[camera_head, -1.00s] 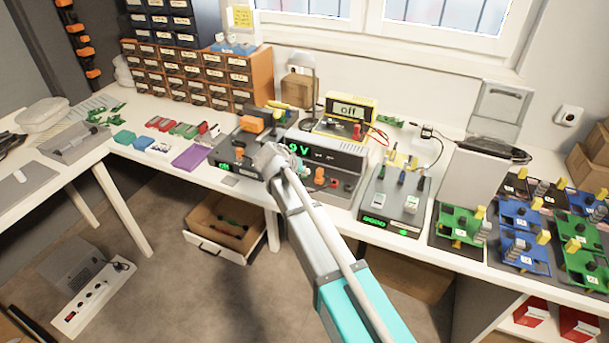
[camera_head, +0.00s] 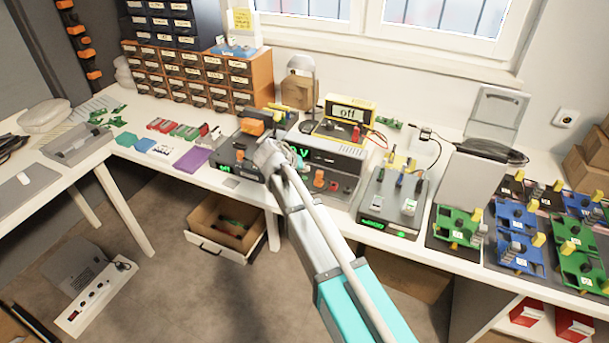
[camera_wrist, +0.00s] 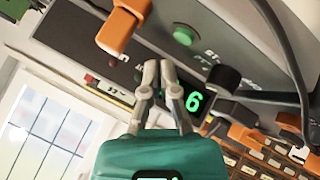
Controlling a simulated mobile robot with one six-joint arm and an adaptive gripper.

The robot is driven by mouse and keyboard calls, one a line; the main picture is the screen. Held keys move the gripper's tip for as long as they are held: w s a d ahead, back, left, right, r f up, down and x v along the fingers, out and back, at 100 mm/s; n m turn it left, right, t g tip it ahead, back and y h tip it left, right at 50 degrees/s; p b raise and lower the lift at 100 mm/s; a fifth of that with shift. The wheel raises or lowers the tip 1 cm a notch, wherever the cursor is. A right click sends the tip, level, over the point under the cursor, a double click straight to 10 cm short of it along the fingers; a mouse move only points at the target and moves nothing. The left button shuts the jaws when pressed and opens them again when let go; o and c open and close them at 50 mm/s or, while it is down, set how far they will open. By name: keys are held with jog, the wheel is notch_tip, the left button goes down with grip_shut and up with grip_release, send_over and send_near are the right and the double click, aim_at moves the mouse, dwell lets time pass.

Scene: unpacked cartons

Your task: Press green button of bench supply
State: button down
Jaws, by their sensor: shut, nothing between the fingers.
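The bench supply (camera_head: 343,166) is a grey box with a green-lit display, standing at the middle of the bench. In the wrist view its front panel (camera_wrist: 100,38) appears turned upside down. The round green button (camera_wrist: 184,36) is on that panel, beyond my fingertips and slightly to the right. The green-lit digit (camera_wrist: 193,101) shows beside my fingers. My gripper (camera_wrist: 159,70) is shut and empty, in front of the panel; I cannot tell whether it touches. In the head view my gripper (camera_head: 298,157) is partly hidden behind my wrist and covers part of the display.
An orange plug (camera_wrist: 122,25) sticks out from the panel close to my fingertips, left of the button. A dark cable (camera_wrist: 285,50) hangs at the right. A yellow meter (camera_head: 350,112) stands behind the supply, and another device (camera_head: 392,205) stands to its right.

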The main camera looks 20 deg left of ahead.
aim_at(303, 179)
jog(key=shift+r+p, duration=2.15)
jog(key=shift+r, duration=0.25)
jog(key=shift+a, duration=0.1)
